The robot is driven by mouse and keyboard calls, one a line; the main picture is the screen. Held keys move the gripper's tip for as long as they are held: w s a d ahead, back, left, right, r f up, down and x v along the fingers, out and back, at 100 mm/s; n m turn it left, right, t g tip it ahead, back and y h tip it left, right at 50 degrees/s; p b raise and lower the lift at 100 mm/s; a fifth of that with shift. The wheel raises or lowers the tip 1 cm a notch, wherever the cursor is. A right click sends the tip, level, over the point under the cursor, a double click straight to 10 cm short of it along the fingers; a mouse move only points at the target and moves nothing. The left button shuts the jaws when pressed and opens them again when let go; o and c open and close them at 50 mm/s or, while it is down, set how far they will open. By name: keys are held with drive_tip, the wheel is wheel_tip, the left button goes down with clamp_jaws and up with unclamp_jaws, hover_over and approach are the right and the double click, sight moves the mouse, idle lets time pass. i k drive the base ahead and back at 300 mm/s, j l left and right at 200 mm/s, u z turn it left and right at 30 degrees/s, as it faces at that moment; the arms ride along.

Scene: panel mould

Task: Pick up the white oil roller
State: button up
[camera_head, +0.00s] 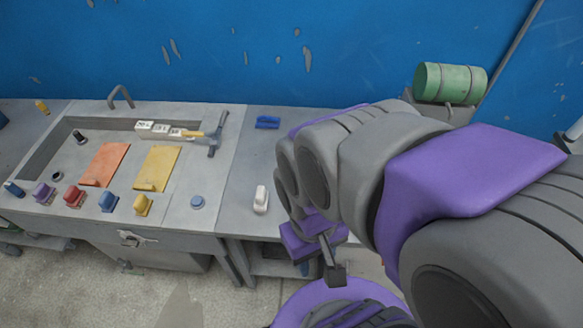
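A small white upright object (261,199), which looks like the white oil roller, stands on the grey bench top right of the recessed mould, near the front edge. My gripper (335,272) is to the right of it and lower in the picture, apart from it, pointing down by the bench front. One dark finger with a blocky tip shows; the other finger is not clear, so its opening cannot be told. Nothing is visibly held.
The mould recess (50,150) holds an orange panel (105,165) and a yellow panel (157,168). A hammer (212,135) lies at its right edge. Several coloured handled blocks line the front. A blue object (267,122) lies behind the white one.

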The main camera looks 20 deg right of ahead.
sight(260, 206)
drive_tip(key=i+j+z, duration=0.1)
drive_tip(key=j+z, duration=0.25)
drive_tip(key=j, duration=0.3)
drive_tip(key=j+z, duration=0.35)
drive_tip(key=j, duration=0.3)
drive_tip(key=j+z, duration=0.35)
drive_tip(key=j, duration=0.35)
